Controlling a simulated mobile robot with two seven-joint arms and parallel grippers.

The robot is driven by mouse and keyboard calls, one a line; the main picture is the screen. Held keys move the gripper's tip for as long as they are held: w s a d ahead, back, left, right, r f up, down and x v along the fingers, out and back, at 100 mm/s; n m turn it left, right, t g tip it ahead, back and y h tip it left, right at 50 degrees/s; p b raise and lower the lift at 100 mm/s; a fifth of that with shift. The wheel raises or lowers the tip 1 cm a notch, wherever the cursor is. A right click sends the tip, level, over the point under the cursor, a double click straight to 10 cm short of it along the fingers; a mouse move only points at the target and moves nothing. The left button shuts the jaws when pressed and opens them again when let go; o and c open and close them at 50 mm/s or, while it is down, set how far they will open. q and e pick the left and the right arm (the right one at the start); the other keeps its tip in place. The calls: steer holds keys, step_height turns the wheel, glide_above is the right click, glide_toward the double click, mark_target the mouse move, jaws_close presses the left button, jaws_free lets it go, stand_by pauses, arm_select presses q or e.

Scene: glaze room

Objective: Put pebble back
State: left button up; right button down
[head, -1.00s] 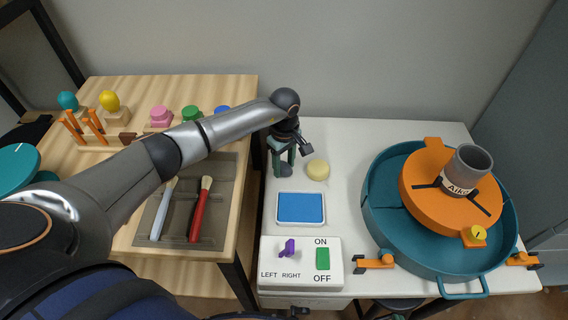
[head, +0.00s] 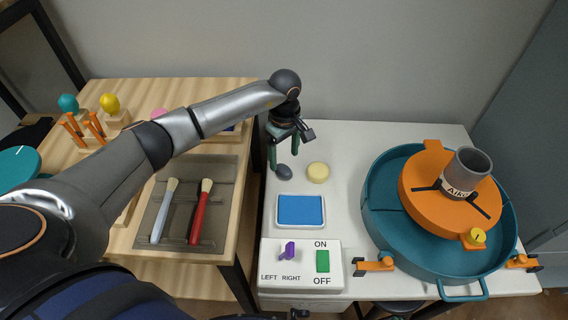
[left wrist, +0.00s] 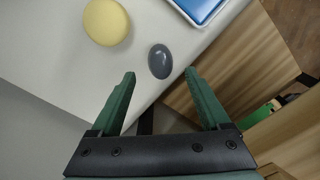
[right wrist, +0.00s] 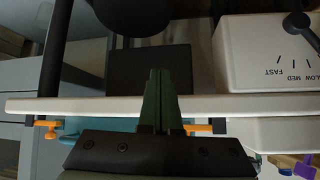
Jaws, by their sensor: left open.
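The pebble (head: 284,172) is a smooth dark grey oval lying on the white table, left of a round yellow sponge (head: 318,172). It also shows in the left wrist view (left wrist: 160,61), near the table's edge. My left gripper (head: 284,159) is open and points down just above the pebble. In the left wrist view its fingers (left wrist: 160,74) stand apart, one on each side of the pebble's line, with nothing between them. My right gripper (right wrist: 162,72) shows only in the right wrist view, its fingers together and empty, by the white table's edge.
A blue pad in a white tray (head: 300,224) and a switch box (head: 301,278) lie in front of the pebble. A teal basin (head: 377,210) with an orange wheel and grey cup stands right. A wooden table (head: 236,210) with brushes is at left.

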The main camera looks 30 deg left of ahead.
mark_target(284, 168)
arm_select(q)
step_height(284, 168, up, 7)
stand_by(0.3)
